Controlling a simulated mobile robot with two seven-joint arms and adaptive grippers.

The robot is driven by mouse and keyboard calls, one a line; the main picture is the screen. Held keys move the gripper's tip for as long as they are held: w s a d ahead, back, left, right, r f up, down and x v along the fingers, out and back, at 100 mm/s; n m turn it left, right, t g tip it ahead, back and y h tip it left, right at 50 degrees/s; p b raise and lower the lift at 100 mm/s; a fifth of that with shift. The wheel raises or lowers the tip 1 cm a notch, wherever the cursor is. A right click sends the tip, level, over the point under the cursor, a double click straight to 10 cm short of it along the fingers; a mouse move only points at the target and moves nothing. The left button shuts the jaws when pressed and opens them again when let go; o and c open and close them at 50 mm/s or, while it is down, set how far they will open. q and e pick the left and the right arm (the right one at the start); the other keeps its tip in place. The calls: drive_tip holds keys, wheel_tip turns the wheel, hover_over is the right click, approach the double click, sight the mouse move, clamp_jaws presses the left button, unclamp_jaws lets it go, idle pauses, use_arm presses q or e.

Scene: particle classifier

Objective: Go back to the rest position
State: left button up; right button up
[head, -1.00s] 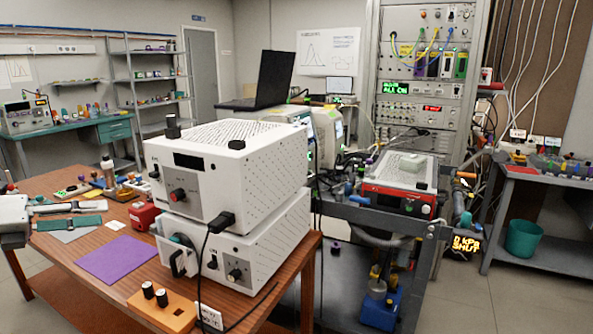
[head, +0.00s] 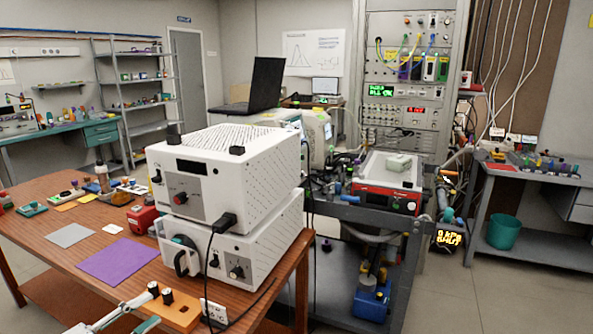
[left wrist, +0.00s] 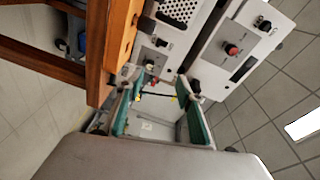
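My left gripper (head: 148,308) shows at the bottom of the head view, near the front of the wooden table (head: 40,240) and beside the orange block with black knobs (head: 182,316). Its fingers are apart. In the left wrist view the left gripper (left wrist: 160,108) has its two green pads wide apart, with nothing held between them. The white instruments and the table's wooden edge show beyond the fingers there. My right gripper is not in view.
Two stacked white instruments (head: 255,180) stand on the table, with a black cable (head: 206,250) hanging in front. A purple mat (head: 118,261) and a grey mat (head: 70,235) lie flat to their left. A dark cart (head: 345,215) stands to the right. Floor is clear at lower right.

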use_arm(q)
drive_tip(key=s+d+f+n+g+y+p, duration=0.1)
drive_tip(key=s+d+f+n+y, duration=0.1)
drive_tip(key=s+d+f+n, duration=0.3)
drive_tip(key=s+d+f+n+g+y+p, duration=0.1)
drive_tip(key=s+d+f+n, duration=0.4)
drive_tip(key=s+f, duration=0.5)
drive_tip(key=s+d+f+n+g+y+p, duration=0.1)
drive_tip(key=s+d+f+n, duration=0.4)
drive_tip(key=s, duration=0.5)
wheel_tip(320, 180, down, 3)
drive_tip(key=n+g+y, duration=0.1)
drive_tip(key=n+y, duration=0.1)
drive_tip(key=n, duration=0.1)
drive_tip(key=shift+s+d+r+g, duration=0.15)
drive_tip(key=shift+s+d+g, duration=0.1)
drive_tip(key=shift+s+g, duration=0.1)
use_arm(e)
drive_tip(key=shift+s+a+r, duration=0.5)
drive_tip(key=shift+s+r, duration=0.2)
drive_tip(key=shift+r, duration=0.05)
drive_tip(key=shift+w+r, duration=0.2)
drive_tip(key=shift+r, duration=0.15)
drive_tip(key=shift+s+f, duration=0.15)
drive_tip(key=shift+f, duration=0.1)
use_arm(q)
drive_tip(key=shift+c, duration=0.4)
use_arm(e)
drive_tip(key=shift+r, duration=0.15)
